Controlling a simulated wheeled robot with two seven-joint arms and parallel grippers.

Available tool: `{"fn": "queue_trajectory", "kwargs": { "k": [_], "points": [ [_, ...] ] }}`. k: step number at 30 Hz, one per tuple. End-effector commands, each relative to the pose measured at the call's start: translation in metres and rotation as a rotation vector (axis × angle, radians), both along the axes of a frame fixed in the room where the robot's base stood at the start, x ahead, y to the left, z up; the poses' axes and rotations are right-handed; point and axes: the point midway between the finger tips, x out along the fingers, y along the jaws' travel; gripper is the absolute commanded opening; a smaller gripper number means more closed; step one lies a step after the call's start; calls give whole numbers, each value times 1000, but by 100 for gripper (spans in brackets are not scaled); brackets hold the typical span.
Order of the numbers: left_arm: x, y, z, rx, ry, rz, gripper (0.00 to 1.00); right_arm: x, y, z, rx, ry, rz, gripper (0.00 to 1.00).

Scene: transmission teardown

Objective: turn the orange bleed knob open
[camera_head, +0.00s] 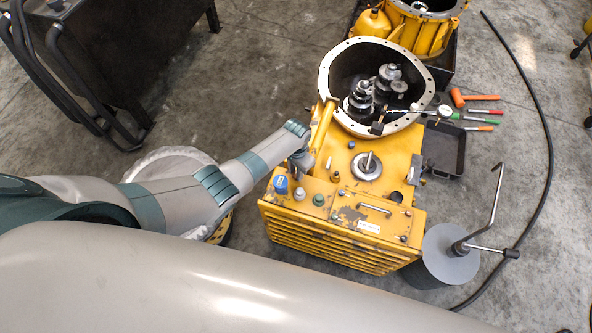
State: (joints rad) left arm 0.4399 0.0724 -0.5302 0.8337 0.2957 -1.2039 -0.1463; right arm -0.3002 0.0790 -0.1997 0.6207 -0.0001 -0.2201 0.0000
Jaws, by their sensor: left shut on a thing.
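The yellow transmission housing (395,165) stands in the middle of the view, with a round open bell at its far end. My left arm comes in from the left, and my left gripper (301,164) is at the housing's left edge, beside a slanting yellow tube (322,128). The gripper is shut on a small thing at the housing. The jaws hide this thing, and I see no separate orange bleed knob; its turn position cannot be told. My right gripper is not in view.
Blue (281,185), grey (299,194) and green (319,199) caps stand near the gripper. A small brass fitting (336,177) and a lever (368,162) stand to its right.

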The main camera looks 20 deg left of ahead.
Motion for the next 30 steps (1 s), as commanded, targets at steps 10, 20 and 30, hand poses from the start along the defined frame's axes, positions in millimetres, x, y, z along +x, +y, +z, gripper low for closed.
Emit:
{"fn": "queue_trajectory", "kwargs": {
  "k": [10, 20, 30],
  "points": [
    [0, 0, 0, 0, -1, -2, 29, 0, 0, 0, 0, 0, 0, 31],
    [0, 0, 4, 0, -1, -2, 29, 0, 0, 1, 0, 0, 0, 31],
    [1, 0, 36, 0, -4, -3, 29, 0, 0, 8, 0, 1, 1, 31]
  ]
}}
